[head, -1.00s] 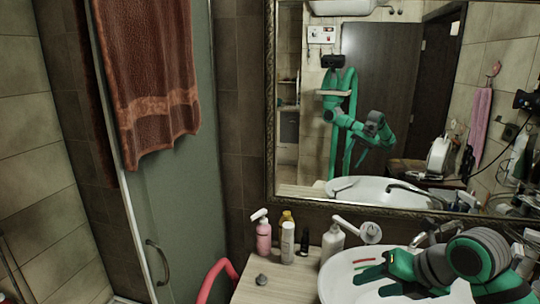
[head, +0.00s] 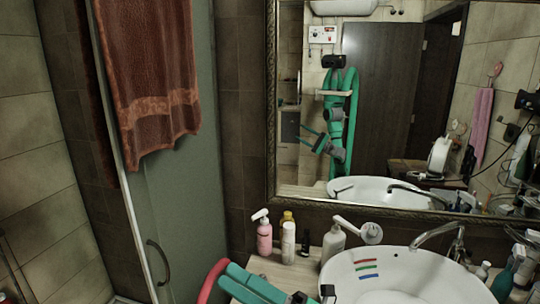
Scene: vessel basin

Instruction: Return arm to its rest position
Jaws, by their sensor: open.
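My gripper (head: 228,276) is at the bottom of the head view, with its green fingers pointing left over the left end of the counter. It is open and I see nothing held in it. Its wrist runs off the bottom edge of the picture. In the mirror (head: 385,100) my reflected arm hangs folded close to its column, with the two fingers spread apart.
The white basin (head: 400,262) holds red, blue and green strips (head: 367,269). Bottles, including a pink one (head: 264,238), stand on the counter behind my gripper. A curved red object (head: 212,280) is by the fingers. The glass shower door (head: 180,220) stands left.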

